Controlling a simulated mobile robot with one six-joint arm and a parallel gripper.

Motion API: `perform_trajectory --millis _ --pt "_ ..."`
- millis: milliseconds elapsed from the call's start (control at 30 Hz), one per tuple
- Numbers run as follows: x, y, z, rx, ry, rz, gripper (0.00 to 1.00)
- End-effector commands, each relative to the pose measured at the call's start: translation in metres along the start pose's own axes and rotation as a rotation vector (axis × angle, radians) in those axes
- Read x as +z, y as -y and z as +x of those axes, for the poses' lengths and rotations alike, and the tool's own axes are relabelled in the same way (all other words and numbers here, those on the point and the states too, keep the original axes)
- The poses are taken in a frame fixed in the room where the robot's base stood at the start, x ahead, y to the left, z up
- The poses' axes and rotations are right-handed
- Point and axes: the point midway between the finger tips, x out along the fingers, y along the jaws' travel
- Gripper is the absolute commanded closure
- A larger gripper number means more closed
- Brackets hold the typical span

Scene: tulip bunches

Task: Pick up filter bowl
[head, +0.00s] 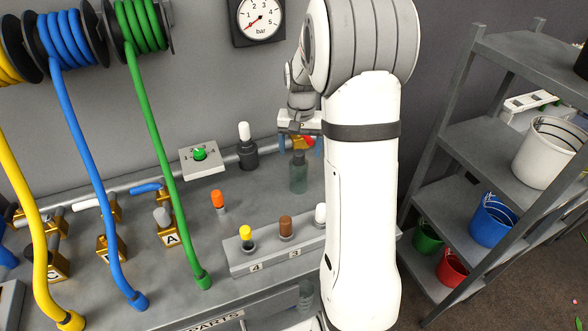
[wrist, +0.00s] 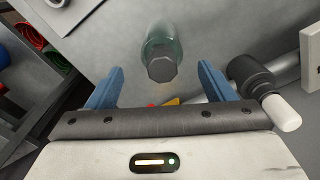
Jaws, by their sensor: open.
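The filter bowl looks like a clear greenish cylinder (head: 298,176) on the grey bench, just left of my white arm in the head view. In the wrist view the clear bowl (wrist: 160,40) shows with a grey hexagonal end facing the camera. My gripper (head: 301,148) is above the bowl in the head view, with its blue fingers apart. In the wrist view my gripper (wrist: 158,75) is open, and the bowl's near end lies between and slightly beyond the fingertips. I cannot tell whether the fingers touch it. A red and yellow part (head: 304,142) shows between the fingers.
A dark fitting with a white knob (head: 247,150) stands on a pipe left of the bowl; it is close to the right finger in the wrist view (wrist: 253,78). A block with coloured valves (head: 270,250) is in front. Shelves with buckets (head: 492,220) stand at right.

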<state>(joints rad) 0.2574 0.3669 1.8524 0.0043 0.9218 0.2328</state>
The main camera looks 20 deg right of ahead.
Motion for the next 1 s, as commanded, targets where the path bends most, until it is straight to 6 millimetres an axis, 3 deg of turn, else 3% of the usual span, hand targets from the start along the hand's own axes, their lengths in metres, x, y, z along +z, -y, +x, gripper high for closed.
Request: perform_trajectory --millis 300,633,1000 --pt "0.004 0.002 0.044 0.001 0.004 -0.001 0.24" --pt "0.003 0.002 0.052 0.0 -0.001 0.0 0.24" --pt "0.003 0.002 0.052 0.0 0.0 0.0 0.54"
